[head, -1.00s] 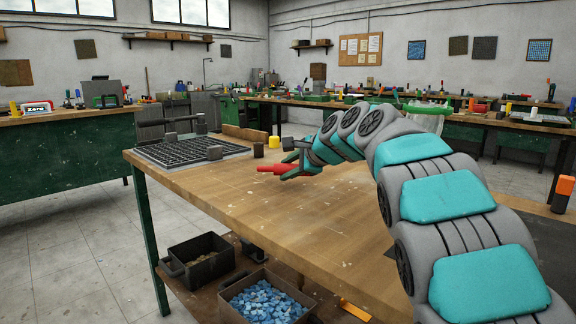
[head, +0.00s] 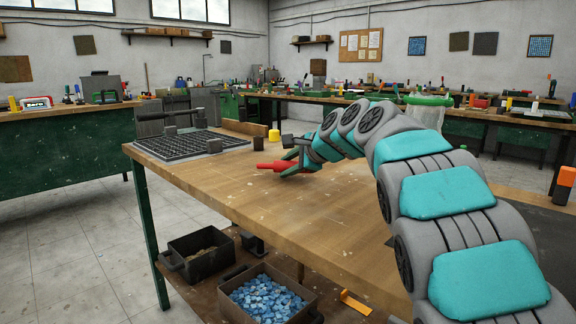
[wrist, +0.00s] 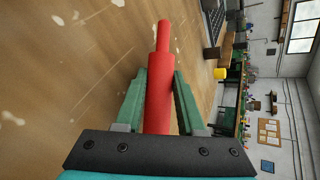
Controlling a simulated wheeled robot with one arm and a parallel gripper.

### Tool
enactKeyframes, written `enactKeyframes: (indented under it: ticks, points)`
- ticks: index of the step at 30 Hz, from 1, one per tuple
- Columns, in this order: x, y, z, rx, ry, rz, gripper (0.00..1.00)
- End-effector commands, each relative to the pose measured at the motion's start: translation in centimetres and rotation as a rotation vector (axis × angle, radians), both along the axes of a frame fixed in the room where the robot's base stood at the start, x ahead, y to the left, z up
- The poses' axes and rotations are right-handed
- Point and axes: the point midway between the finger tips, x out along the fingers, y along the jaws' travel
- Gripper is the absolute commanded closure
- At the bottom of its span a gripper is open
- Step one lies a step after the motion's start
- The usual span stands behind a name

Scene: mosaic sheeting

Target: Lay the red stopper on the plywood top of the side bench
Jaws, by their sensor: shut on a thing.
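The red stopper (head: 271,166) is a stepped rod with a thinner end. It lies along my gripper's line, its thin end pointing left in the head view. My gripper (head: 292,166) is shut on it; in the wrist view the two green fingers (wrist: 159,100) stand on either side of the stopper's thick part (wrist: 160,80). The stopper is over the wooden top of the near bench (head: 240,190). I cannot tell whether it touches that top. The wrist view shows pale-spotted wood (wrist: 70,75) beside it.
A black gridded tray (head: 180,147) with dark blocks is on the bench's far left corner. A yellow piece (head: 274,136) stands behind my gripper. Under the bench are a bin of blue pieces (head: 262,300) and a dark bin (head: 200,258). The bench's front middle is clear.

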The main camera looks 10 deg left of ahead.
Motion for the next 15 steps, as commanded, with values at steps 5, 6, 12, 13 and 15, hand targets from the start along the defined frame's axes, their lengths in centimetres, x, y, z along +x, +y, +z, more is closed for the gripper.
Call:
enactKeyframes:
  ticks: [5,6,12,13,15]
  points:
    - [-0.02,0.01,-0.10,0.000,0.000,0.000,0.50]
    - [-0.01,0.01,-0.12,-0.001,0.001,0.000,0.45]
    - [-0.03,0.01,-0.26,-0.002,0.003,0.001,0.27]
    - [-0.03,0.01,-0.30,-0.002,0.003,0.001,0.27]
    - [-0.04,0.01,-0.36,-0.003,0.004,0.002,0.27]
